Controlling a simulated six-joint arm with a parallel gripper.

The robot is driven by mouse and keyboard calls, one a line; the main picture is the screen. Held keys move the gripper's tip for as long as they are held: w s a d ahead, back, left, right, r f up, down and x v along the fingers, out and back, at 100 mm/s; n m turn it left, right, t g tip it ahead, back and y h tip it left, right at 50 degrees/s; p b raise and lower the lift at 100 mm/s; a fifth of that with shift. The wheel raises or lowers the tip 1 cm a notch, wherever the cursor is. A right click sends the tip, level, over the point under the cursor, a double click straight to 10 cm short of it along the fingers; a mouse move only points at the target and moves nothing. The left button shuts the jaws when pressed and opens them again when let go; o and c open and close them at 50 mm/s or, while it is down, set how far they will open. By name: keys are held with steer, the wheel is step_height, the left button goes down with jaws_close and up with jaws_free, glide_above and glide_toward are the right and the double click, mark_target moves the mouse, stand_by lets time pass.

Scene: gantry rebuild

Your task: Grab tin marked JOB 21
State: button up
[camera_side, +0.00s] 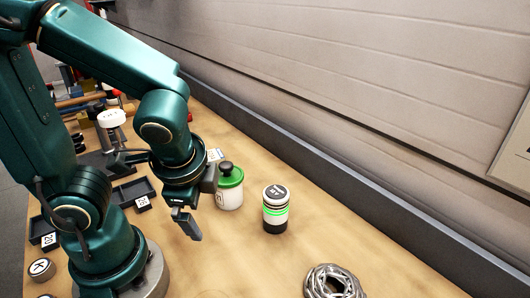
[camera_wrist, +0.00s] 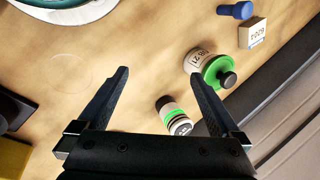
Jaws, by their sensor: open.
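The tin with a green lid and black knob (camera_side: 230,196) stands upright on the bench, just right of my gripper (camera_side: 198,208) in the side view. In the wrist view the same tin (camera_wrist: 200,62) lies just beyond the tip of the right finger, and its pale label appears to read JOB 21, upside down. My gripper (camera_wrist: 158,76) is open and empty, with bare bench between its fingertips. A white can with black and green bands (camera_side: 275,210) stands to the right of the tin. In the wrist view this can (camera_wrist: 172,113) shows between the fingers, near the right one.
A coiled grey bundle (camera_side: 335,282) lies at the front right. Dark labelled trays (camera_side: 133,192) sit to the left, behind my arm. In the wrist view a small numbered block (camera_wrist: 252,33) and a blue peg (camera_wrist: 237,10) are beyond the tin. A wall (camera_side: 380,100) runs along the back.

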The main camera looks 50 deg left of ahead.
mark_target(225, 194)
steer(key=w+f+m+y, duration=0.1)
steer(key=f+m, duration=0.1)
steer(key=m, duration=0.2)
steer(key=w+f+m+t+y, duration=0.1)
steer(key=f+m, duration=0.1)
steer(key=m, duration=0.2)
steer(key=w+f+m+t+y, duration=0.1)
steer(key=f+m, duration=0.1)
steer(key=m, duration=0.2)
steer(key=shift+w+a+m+y, duration=0.2)
steer(key=shift+m+y, duration=0.1)
steer(key=shift+y, duration=0.1)
steer(key=w+a+m+t+y, duration=0.2)
steer(key=a, duration=0.1)
steer(key=w+a+m+t, duration=0.1)
steer(key=a+m, duration=0.1)
steer(key=shift+t+y, duration=0.3)
steer(key=shift+y, duration=0.1)
steer(key=shift+w+a+f+m+t, duration=0.1)
steer(key=shift+w+a+m+t, duration=0.3)
steer(key=shift+w+m, duration=0.1)
steer(key=shift+x, duration=2.35)
steer(key=c, duration=1.3)
